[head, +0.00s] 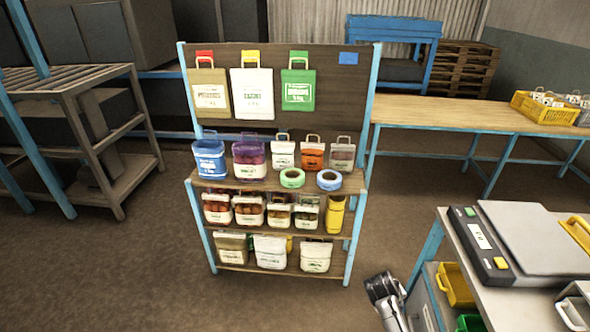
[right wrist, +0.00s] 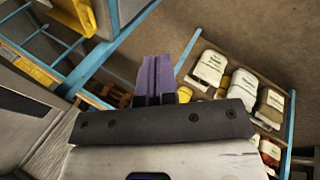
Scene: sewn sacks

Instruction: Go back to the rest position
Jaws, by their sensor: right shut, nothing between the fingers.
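My right gripper (right wrist: 153,80) is shut and empty in the right wrist view, its two purple fingers side by side. It points toward the floor, with the shelf rack of sacks to its right. In the head view, a dark and silver part of my right arm shows low at right of centre, between the rack and the grey-topped table; its fingertips cannot be made out there. My left gripper is not in view.
The blue-framed rack (head: 359,207) holds several handled sacks and two tape rolls. The grey-topped table (head: 470,240) at right carries a flat device (head: 482,237). A wooden bench (head: 440,115) with a yellow crate (head: 545,110) stands behind.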

